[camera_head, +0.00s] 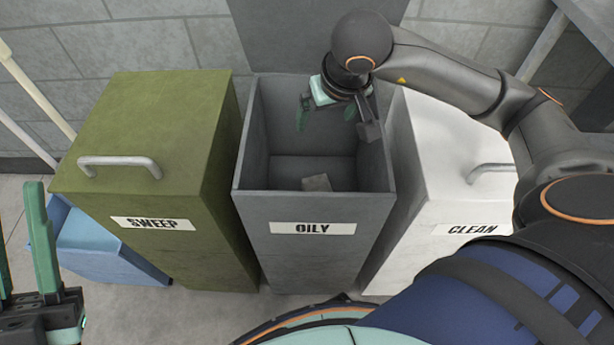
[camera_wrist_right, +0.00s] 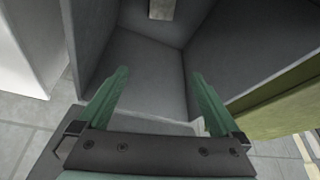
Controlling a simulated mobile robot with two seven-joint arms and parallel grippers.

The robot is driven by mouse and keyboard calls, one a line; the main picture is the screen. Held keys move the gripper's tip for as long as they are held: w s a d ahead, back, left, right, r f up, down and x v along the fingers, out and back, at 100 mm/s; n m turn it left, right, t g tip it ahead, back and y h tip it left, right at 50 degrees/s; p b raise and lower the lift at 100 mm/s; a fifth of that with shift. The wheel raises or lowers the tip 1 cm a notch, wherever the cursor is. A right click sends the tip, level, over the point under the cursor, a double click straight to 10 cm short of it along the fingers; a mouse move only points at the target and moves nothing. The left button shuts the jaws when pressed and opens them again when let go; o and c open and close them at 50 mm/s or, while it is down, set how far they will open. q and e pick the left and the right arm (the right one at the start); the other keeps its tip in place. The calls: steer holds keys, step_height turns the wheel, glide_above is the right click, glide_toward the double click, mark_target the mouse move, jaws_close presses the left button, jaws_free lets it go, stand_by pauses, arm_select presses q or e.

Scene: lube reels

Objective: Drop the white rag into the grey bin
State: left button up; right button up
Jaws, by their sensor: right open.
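The grey bin (camera_head: 312,251), labelled OILY, stands open at the middle of the head view. A small pale rag (camera_head: 317,182) lies inside it, low down near the front wall; the rim hides part of it. In the right wrist view the rag (camera_wrist_right: 162,9) shows at the top edge. My right gripper (camera_head: 327,118) is over the bin's opening toward the back, open and empty, apart from the rag. Its spread fingers (camera_wrist_right: 160,73) also show in the right wrist view. My left gripper (camera_head: 22,250) is at the lower left of the head view, open and empty, clear of the bins.
A closed green bin labelled SWEEP (camera_head: 150,255) stands left of the grey bin. A white bin labelled CLEAN (camera_head: 440,150) stands to its right. A blue container (camera_head: 100,245) sits on the floor at left. A block wall (camera_head: 150,45) rises behind.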

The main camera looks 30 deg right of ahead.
arm_select(q)
steer(key=w+f+n+g+y+p, duration=0.1)
steer(key=w+f+n+g+y, duration=0.1)
steer(key=f, duration=0.5)
steer(key=w+a+f+n+g+y+p, duration=0.1)
steer(key=w+f+n+g+y, duration=0.1)
steer(key=f+y, duration=0.3)
steer(key=w+a+f+n+g+y+p, duration=0.1)
steer(key=w+f+n+y+p, duration=0.1)
steer(key=f, duration=0.6)
steer(key=shift+w+f+n+g+y, duration=0.45)
steer(key=shift+n+y, duration=0.45)
steer(key=shift+n, duration=0.3)
arm_select(e)
steer(key=v, duration=1.2)
steer(key=shift+r, duration=0.2)
arm_select(q)
steer(key=shift+r, duration=0.1)
arm_select(e)
steer(key=shift+s, duration=0.15)
